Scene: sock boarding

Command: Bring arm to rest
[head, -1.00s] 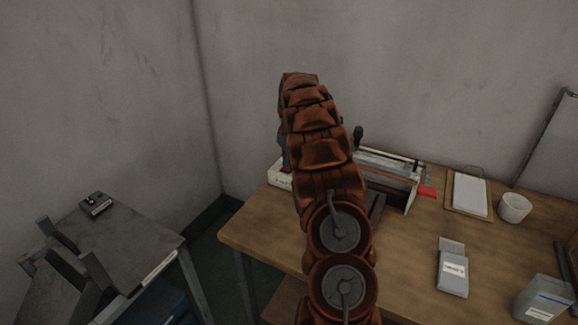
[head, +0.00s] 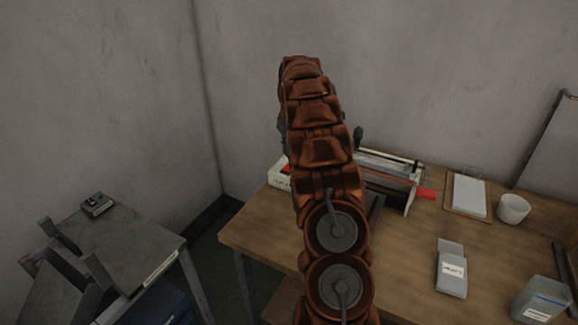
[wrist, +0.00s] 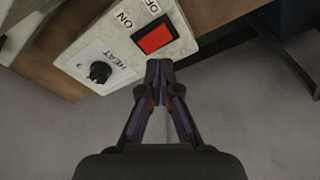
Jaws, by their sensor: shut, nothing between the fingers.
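My gripper (wrist: 159,72) is shut and empty in the wrist view. Its tips appear just below the red rocker switch (wrist: 155,36) in that picture; whether they touch the panel I cannot tell. The switch sits on a white panel (wrist: 118,75) with ON, OFF and HEAT lettering and a black knob (wrist: 99,72). In the head view my copper-coloured arm rises in front of the white machine (head: 408,192) on the wooden table (head: 400,265). The gripper itself is hidden behind the arm there.
On the table's right are a clipboard (head: 468,193), a white cup (head: 513,209), a grey labelled packet (head: 452,272) and a blue-grey box (head: 541,301). A grey side table (head: 140,238) with a small device (head: 97,205) stands at left. A floor gap separates the tables.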

